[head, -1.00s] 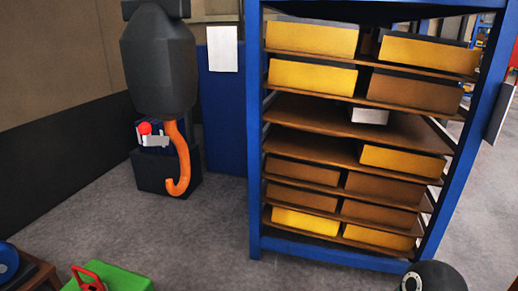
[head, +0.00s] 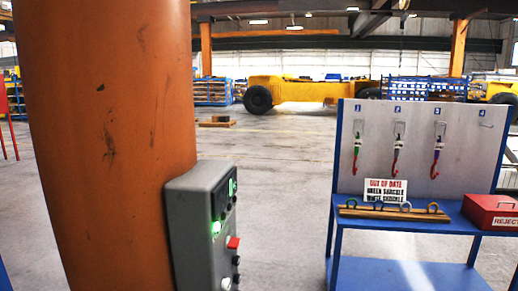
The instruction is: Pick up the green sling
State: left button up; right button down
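A blue-framed stand with a grey back panel (head: 420,112) is at the right of the head view. Its panel has numbered hooks. Hook 4 looks empty. Neither of my grippers is in view.
An orange column (head: 105,150) with a grey control box (head: 203,225) stands close at left. Clear floor (head: 285,185) lies between column and stand.

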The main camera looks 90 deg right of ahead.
aim_at(358, 142)
jog(key=u, duration=1.4)
jog(key=i, duration=0.15)
jog(key=z, duration=3.25)
jog(key=i, duration=0.2)
jog(key=z, duration=1.55)
jog(key=k, duration=0.9)
jog(key=z, duration=0.15)
jog(key=i, duration=0.9)
jog(key=u, duration=0.35)
jog(key=k, duration=0.25)
jog(key=z, duration=0.2)
